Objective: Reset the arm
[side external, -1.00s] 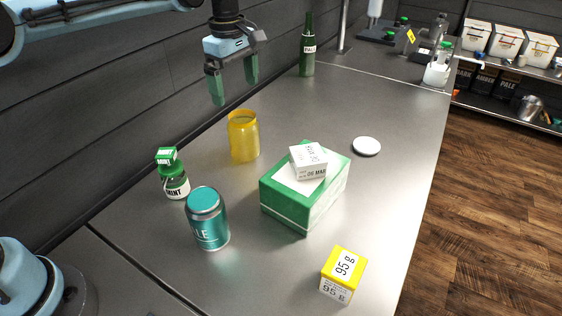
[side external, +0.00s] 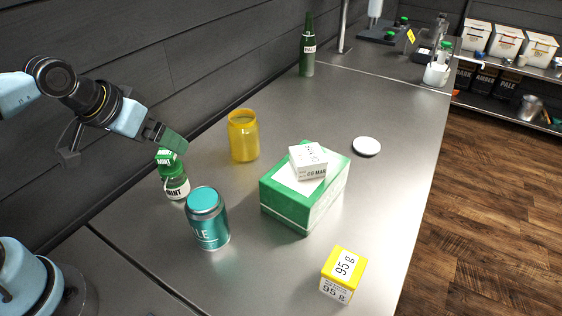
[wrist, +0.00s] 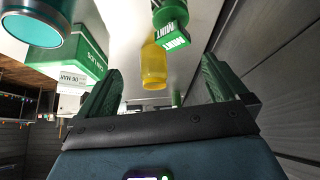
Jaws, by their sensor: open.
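My gripper (side external: 172,141) is at the left in the side view, tilted with its green fingers pointing right and slightly down. It is above and just behind the small green-capped mint jar (side external: 174,180), with a small mint box on its lid partly covered by the fingers. In the wrist view my gripper (wrist: 160,85) has its two green fingers wide apart with nothing held between them. The yellow jar (wrist: 154,65) shows beyond the fingers, and the mint box (wrist: 172,36) shows above it.
A teal can (side external: 208,218), the yellow jar (side external: 243,136), a green box (side external: 307,206) with a white carton (side external: 308,161) on top, a yellow-topped box (side external: 343,274) and a white disc (side external: 366,146) stand on the steel counter (side external: 400,190). A green bottle (side external: 307,50) stands farther back.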

